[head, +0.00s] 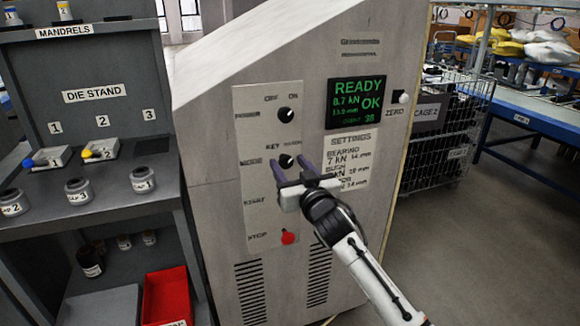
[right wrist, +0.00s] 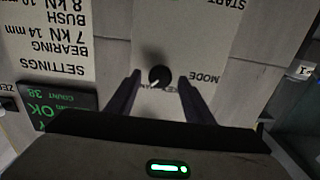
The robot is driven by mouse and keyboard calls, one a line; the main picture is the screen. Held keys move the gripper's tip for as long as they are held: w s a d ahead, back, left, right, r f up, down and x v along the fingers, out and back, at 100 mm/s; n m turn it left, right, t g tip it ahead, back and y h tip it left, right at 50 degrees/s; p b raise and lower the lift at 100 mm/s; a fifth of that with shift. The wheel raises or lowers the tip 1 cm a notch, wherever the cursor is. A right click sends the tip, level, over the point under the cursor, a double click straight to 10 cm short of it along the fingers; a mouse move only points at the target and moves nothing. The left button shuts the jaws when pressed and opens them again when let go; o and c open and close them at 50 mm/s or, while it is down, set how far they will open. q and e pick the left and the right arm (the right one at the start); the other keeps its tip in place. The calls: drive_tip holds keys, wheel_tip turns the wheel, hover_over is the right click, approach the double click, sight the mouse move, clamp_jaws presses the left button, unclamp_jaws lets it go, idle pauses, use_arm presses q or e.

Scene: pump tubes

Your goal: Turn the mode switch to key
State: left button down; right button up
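The mode switch (head: 287,161) is a round black knob with a white mark on the grey control panel (head: 264,212), beside the word MODE and below KEY and another label partly covered. In the right wrist view the knob (right wrist: 159,76) appears upside down between the fingers, with clear space on both sides. My right gripper (head: 290,172) is open and empty in front of the panel, just by the knob. Its two dark fingers also show in the right wrist view (right wrist: 160,92). My left gripper is not in view.
The power knob (head: 286,114) is above and the red stop button (head: 288,237) below. A green-text screen (head: 358,103) reads READY and OK. The die stand (head: 93,96) stands left of the machine. A wire cage (head: 440,130) stands to the right.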

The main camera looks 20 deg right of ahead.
drive_tip(key=c, duration=1)
